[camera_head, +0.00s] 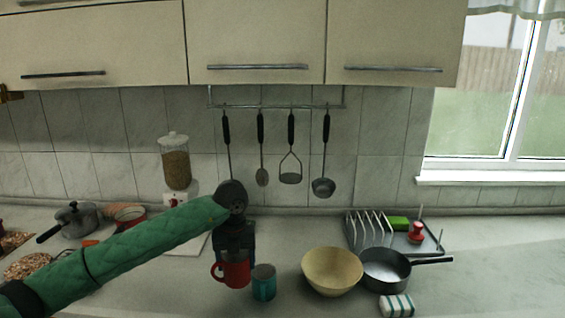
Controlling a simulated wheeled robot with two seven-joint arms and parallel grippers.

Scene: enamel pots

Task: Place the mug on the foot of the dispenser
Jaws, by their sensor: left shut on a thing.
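A red mug (237,274) is upright at the front middle, its handle to the left. My left gripper (235,258) comes down from above and is shut on the mug at its rim; I cannot tell whether the mug touches the counter. The dispenser (175,167) stands at the back, left of the gripper, with a clear container of brown grains above a white body with a red knob. My green-sleeved arm crosses in front of its lower part and hides much of the foot. A pale flat piece (188,245) shows below the arm; I cannot tell whether it is the foot. My right gripper is out of view.
A teal cup (264,284) stands close to the right of the mug. Right of it are a cream bowl (332,272), a dark pan (385,270), a striped cloth (397,306) and a rack (362,232). A grey pot (76,220) and a red pot (130,214) stand left. Utensils hang behind.

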